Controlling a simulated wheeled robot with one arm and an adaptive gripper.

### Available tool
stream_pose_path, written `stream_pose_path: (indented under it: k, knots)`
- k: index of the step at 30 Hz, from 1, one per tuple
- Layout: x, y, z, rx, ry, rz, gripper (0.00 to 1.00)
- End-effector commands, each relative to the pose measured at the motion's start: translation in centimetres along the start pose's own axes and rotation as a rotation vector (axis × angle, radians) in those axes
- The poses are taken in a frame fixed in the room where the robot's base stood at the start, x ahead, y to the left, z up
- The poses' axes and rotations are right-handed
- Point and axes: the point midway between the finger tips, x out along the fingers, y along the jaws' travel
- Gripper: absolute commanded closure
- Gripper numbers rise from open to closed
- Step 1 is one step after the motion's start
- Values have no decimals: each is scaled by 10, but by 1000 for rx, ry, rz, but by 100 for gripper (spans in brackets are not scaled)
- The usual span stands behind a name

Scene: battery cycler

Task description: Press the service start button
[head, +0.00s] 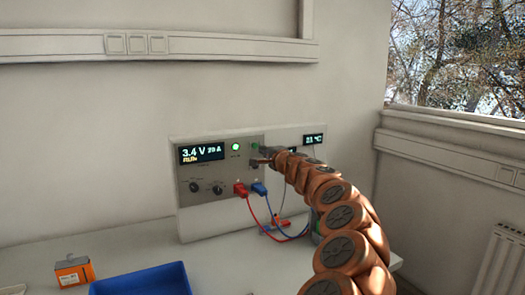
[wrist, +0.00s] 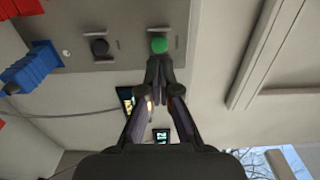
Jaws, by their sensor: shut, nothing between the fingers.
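In the head view my gripper (head: 257,156) is at the panel's right part and partly hides this area.
Red (head: 240,190) and blue (head: 259,189) plugs with cables stick out below my gripper. A green lamp (head: 235,147) glows beside the display. A small temperature display (head: 314,139) is at right. A blue bin (head: 140,282) and an orange box (head: 74,271) stand on the table.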

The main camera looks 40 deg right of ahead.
Motion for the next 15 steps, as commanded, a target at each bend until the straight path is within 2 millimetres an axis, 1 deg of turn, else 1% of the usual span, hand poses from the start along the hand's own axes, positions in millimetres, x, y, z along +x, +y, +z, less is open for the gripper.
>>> stream_pose_path:
  k: [7,15]
  knots:
    - [-16,-3,-1,1,0,-5,100]
    - [-22,-1,0,-1,1,-2,100]
